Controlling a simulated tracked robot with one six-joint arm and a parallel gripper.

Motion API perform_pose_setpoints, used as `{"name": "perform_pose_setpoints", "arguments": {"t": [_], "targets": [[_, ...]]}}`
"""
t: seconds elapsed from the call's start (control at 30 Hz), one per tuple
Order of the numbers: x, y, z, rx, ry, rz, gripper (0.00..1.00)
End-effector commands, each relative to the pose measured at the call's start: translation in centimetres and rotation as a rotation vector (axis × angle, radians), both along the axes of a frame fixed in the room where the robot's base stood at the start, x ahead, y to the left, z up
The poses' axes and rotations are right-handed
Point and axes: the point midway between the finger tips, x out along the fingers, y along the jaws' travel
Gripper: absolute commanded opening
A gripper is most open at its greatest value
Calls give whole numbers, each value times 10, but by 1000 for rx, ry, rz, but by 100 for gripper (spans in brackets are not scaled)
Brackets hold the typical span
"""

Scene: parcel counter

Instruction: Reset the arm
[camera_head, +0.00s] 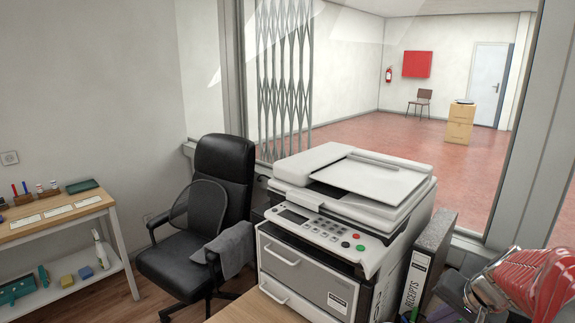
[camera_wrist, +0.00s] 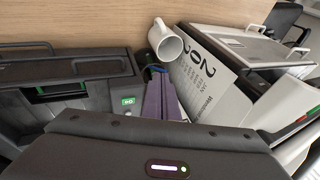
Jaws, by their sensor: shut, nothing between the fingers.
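My gripper (camera_wrist: 158,76) shows in the wrist view as two purple fingers pressed together, with nothing between them. Its dark housing with a lit strip fills the bottom of that view. The fingertips point toward a white mug (camera_wrist: 167,42) that lies just beyond them; I cannot tell whether they touch it. I cannot make out my gripper in the head view.
A white printer (camera_head: 345,208) stands beside a receipts binder (camera_head: 425,262). A red and silver object (camera_head: 530,283) is at the right edge. A black chair (camera_head: 208,205) and side table (camera_head: 55,222) stand left. A dark device (camera_wrist: 75,75) is left of my fingers.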

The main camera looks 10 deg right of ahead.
Motion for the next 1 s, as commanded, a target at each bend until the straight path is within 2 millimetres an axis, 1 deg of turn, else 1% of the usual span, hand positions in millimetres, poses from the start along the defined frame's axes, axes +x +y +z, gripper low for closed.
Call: {"name": "perform_pose_setpoints", "arguments": {"t": [0.03, 0.1, 0.3, 0.4, 0.7, 1.0], "targets": [[-3, 16, 3, -9, 16, 33, 0], [-10, 34, 5, -22, 40, 73, 0], [-30, 81, 11, -71, 102, 183, 0], [-40, 101, 14, -103, 126, 238, 0], [-70, 153, 25, -212, 167, 400, 0], [-94, 195, 37, -336, 152, 568, 0]]}}
